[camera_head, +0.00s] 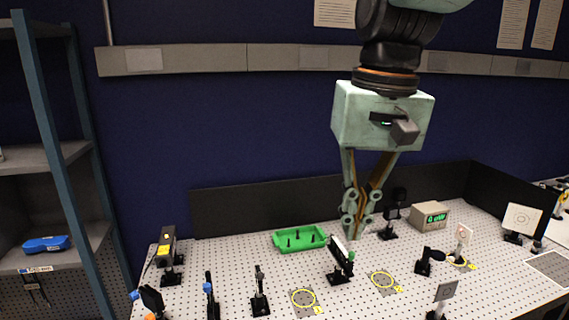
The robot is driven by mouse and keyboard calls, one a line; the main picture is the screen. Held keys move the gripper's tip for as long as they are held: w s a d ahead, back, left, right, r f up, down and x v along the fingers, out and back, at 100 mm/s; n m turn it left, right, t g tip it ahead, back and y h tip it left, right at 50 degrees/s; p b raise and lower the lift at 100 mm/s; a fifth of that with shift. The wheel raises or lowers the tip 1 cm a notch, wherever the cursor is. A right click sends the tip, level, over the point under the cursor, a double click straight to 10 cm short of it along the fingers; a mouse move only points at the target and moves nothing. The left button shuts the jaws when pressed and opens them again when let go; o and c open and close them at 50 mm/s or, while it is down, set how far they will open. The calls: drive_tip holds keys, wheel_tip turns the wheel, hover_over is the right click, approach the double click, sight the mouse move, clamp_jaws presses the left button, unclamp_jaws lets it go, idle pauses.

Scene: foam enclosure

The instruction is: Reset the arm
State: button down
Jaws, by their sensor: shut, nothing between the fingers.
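My gripper (350,232) hangs from my arm, pointing down, right of the picture's middle. Its fingers are closed together with nothing between them. The fingertips are above the perforated table (225,260), close behind a black-and-green optic mount (341,262) in the picture. I cannot tell how high the tips are above the table.
A green tray (313,241) lies left of my gripper. A dark post mount (388,226) and a meter box (430,215) stand to the right. Several mounts stand along the front. A black panel (245,212) closes the back; a shelf (45,262) stands left.

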drive_tip(key=s+d+f+t+b, duration=0.1)
drive_tip(key=s+d+f, duration=0.2)
drive_tip(key=s, duration=0.3)
drive_tip(key=s+d+f+t+b, duration=0.1)
drive_tip(key=s+d+f+b, duration=0.1)
drive_tip(key=s, duration=0.5)
drive_tip(key=s+d+f+b, duration=0.1)
drive_tip(key=s+d+f, duration=0.2)
drive_tip(key=s, duration=0.4)
drive_tip(key=shift+d+f+t+h+b, duration=0.3)
drive_tip(key=shift+d+f+t+h, duration=0.05)
drive_tip(key=shift+d+t+h, duration=0.1)
